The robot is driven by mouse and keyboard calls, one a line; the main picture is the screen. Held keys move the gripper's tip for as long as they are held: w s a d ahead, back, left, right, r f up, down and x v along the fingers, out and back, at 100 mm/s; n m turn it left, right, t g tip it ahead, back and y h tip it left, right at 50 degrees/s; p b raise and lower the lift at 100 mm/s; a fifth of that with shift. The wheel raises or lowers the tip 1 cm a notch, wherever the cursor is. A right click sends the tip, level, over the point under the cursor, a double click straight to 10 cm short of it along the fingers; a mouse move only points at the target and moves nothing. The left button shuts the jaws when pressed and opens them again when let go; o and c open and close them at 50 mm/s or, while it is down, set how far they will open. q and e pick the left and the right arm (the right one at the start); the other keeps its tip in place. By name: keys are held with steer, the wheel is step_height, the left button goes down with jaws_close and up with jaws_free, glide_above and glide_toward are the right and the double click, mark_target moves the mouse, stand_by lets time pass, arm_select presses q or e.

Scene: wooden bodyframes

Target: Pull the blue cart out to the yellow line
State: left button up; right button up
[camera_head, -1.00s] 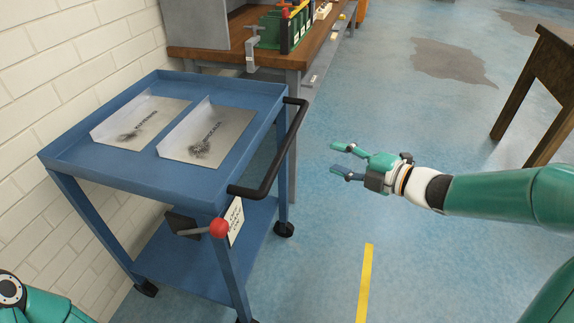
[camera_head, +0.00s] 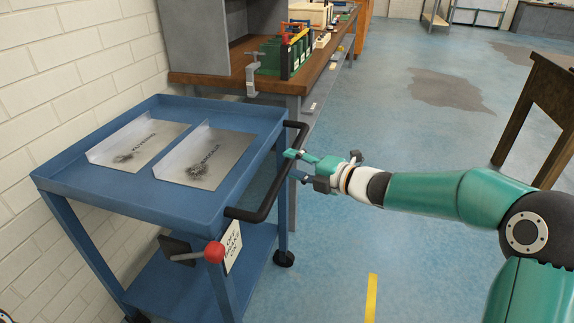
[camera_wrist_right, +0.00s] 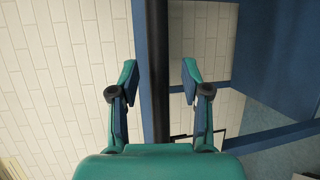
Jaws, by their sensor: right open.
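The blue cart (camera_head: 150,206) stands against the white brick wall at the left of the head view. Its black handle (camera_head: 272,192) sticks out on the right side. My right gripper (camera_head: 290,165) is open at the handle. In the right wrist view the handle bar (camera_wrist_right: 156,75) runs between the two open fingers (camera_wrist_right: 160,85), with a gap on each side. A yellow line (camera_head: 371,298) is on the floor to the right of the cart. My left gripper is not in view.
Two metal trays (camera_head: 207,160) lie on the cart's top. A red-knobbed lever (camera_head: 213,252) and a sign (camera_head: 233,246) are at its near right corner. A wooden workbench (camera_head: 320,62) stands behind. The floor to the right is mostly clear; a brown table (camera_head: 550,112) stands at far right.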

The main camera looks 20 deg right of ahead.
steer(key=shift+x, duration=1.35)
steer(key=shift+c, duration=0.3)
jaws_close()
